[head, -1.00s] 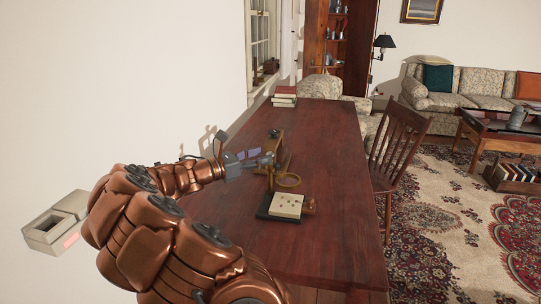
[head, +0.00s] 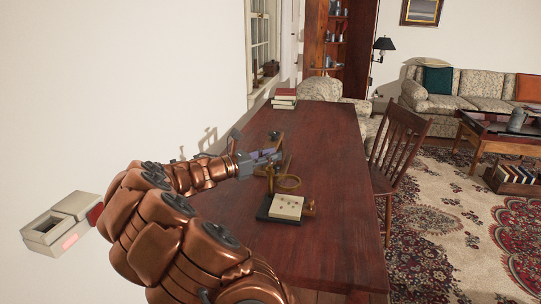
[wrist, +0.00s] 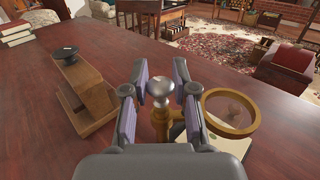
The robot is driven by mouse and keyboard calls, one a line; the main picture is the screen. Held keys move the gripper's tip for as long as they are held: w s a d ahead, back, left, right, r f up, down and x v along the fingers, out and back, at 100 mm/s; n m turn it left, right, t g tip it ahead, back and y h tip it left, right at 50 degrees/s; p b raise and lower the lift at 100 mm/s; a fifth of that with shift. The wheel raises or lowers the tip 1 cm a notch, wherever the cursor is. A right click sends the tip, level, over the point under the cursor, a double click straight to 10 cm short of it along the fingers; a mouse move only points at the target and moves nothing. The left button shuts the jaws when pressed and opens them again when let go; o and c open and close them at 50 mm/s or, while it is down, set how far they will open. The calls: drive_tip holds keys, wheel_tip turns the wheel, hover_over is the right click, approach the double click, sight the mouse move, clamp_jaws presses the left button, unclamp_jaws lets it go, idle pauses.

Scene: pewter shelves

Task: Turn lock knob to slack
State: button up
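A round silver-grey knob (wrist: 160,88) tops a brass post (wrist: 161,125) in the wrist view. The post belongs to a stand with a brass-ringed magnifying lens (wrist: 230,112), also seen in the head view (head: 288,182). My gripper (wrist: 162,72) is open, with its purple-padded fingers on the left and right of the knob. Whether either pad touches the knob is unclear. In the head view my gripper (head: 265,155) is over the table just behind the stand. The knob is hard to make out there. The lower post is hidden by my gripper in the wrist view.
A wooden block with a black knob (wrist: 88,88) stands left of the stand. A pale plate with small dots (head: 286,206) lies on a dark base under the lens. Books (head: 285,98) are stacked at the table's far end. The table's (head: 330,220) right side is clear.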

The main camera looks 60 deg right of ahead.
clamp_jaws()
